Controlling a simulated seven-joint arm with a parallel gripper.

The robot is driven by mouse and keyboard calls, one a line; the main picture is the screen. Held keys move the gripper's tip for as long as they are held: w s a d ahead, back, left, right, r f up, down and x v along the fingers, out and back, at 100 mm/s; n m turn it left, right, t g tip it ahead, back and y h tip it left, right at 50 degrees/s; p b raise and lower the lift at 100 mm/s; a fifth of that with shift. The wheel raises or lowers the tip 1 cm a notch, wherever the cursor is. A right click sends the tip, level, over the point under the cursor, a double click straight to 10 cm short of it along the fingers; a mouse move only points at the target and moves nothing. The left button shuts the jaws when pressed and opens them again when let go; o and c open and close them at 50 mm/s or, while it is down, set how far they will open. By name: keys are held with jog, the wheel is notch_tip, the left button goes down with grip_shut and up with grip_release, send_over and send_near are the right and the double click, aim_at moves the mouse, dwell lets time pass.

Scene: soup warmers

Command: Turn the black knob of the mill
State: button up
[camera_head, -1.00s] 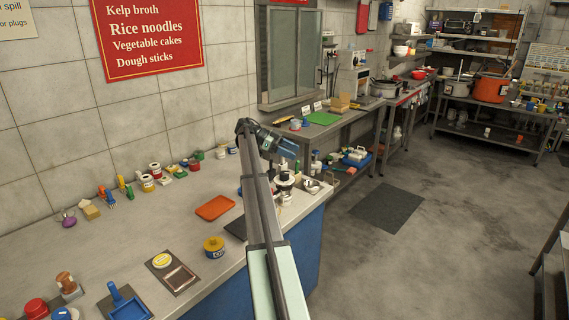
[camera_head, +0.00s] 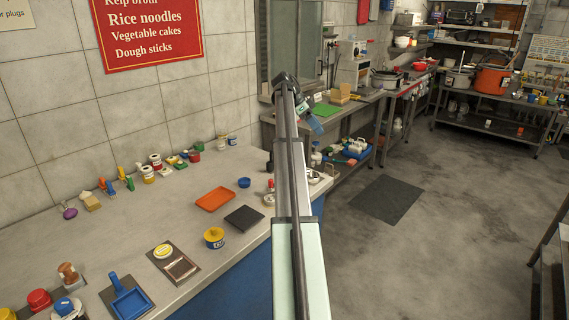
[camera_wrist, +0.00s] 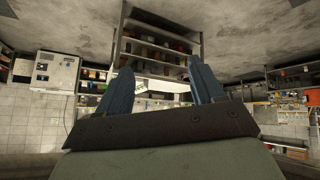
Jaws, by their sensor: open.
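I cannot clearly make out the mill or its black knob. A small pale item with a darker top (camera_head: 269,192) stands at the counter's right end, partly hidden behind my arm, and may be the mill. My gripper (camera_head: 314,124) is held high, above and beyond the counter's right end, apart from that item. In the wrist view its two blue fingers (camera_wrist: 162,85) are spread with nothing between them. That view looks across the room, upside down, and does not show the counter's right-end items.
The counter (camera_head: 150,225) holds an orange tray (camera_head: 215,200), a dark mat (camera_head: 244,218), a blue-and-yellow tub (camera_head: 214,238) and a blue scoop (camera_head: 128,302). Several small jars line the wall. A side table with a green board (camera_head: 322,110) stands beyond. Open floor lies right.

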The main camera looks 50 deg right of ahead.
jog(key=w+a+f+n+t+y, duration=0.1)
jog(key=w+a+n+t+y, duration=0.25)
jog(key=n, duration=1.35)
jog(key=w+a+f+n+t, duration=0.3)
jog(key=w+n, duration=0.4)
jog(key=n, duration=1)
jog(key=shift+t, duration=0.35)
notch_tip(320, 180, down, 12)
jog(key=shift+s+d+f, duration=0.1)
jog(key=shift+d+f, duration=0.05)
jog(key=shift+f, duration=0.1)
jog(key=shift+c, duration=0.3)
jog(key=c, duration=1)
